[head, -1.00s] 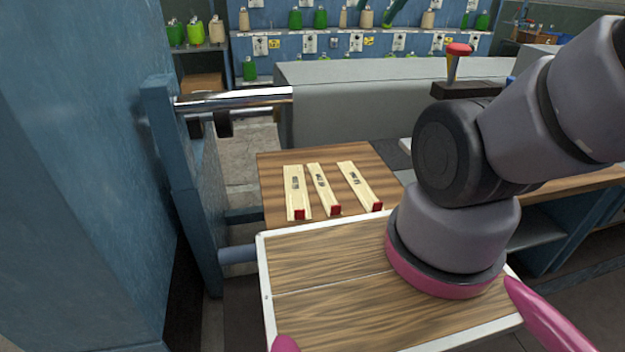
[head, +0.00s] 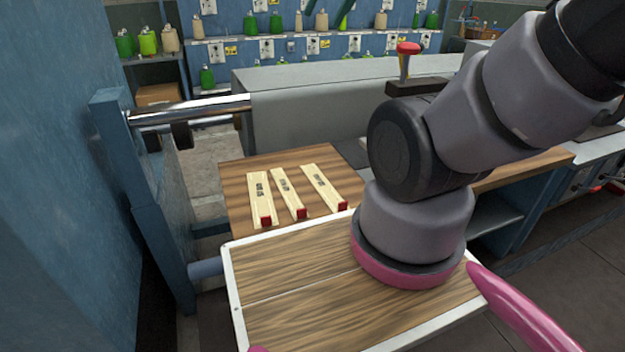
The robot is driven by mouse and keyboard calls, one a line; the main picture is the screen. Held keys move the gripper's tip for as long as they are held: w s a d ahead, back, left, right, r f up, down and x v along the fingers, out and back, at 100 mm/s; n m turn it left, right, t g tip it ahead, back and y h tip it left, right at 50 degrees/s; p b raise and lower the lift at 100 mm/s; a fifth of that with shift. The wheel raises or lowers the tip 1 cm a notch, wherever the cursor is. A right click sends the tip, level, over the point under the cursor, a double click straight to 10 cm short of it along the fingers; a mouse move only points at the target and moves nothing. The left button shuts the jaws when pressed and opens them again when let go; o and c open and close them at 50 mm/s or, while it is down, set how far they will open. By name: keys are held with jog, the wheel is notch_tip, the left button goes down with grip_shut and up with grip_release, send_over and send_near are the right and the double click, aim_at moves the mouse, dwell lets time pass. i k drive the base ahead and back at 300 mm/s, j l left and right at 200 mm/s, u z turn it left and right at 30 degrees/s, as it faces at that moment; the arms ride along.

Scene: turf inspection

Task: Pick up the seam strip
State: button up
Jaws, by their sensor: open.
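Three pale cream strips with red end blocks and dark printed labels lie side by side on a brown wooden tabletop (head: 235,190), red ends towards me. They are the left strip (head: 257,205), the middle strip (head: 286,198) and the right strip (head: 318,178). The labels are too small to read, so I cannot tell which one is the seam strip. My arm rises to the right of the strips and leaves the picture at the upper right. My gripper is out of view, and nothing touches the strips.
A blue post frame with a chrome bar (head: 190,110) stands to the left. A grey block (head: 300,105) is behind the tabletop. A red-topped lever (head: 408,52) stands beyond my arm. Shelves with green and tan bottles (head: 148,42) line the back. A workbench (head: 525,170) is at right.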

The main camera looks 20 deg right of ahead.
aim_at(264, 213)
jog(key=k+l+z, duration=0.1)
jog(key=k+z, duration=0.25)
jog(key=k+l+z, duration=0.15)
jog(key=z, duration=0.15)
jog(key=k+l+z, duration=0.35)
jog(key=i+j+u, duration=0.15)
jog(key=j, duration=0.2)
jog(key=j+u, duration=0.25)
jog(key=u, duration=0.15)
jog(key=k+j+u, duration=0.1)
jog(key=j+u, duration=0.15)
jog(key=u, duration=0.2)
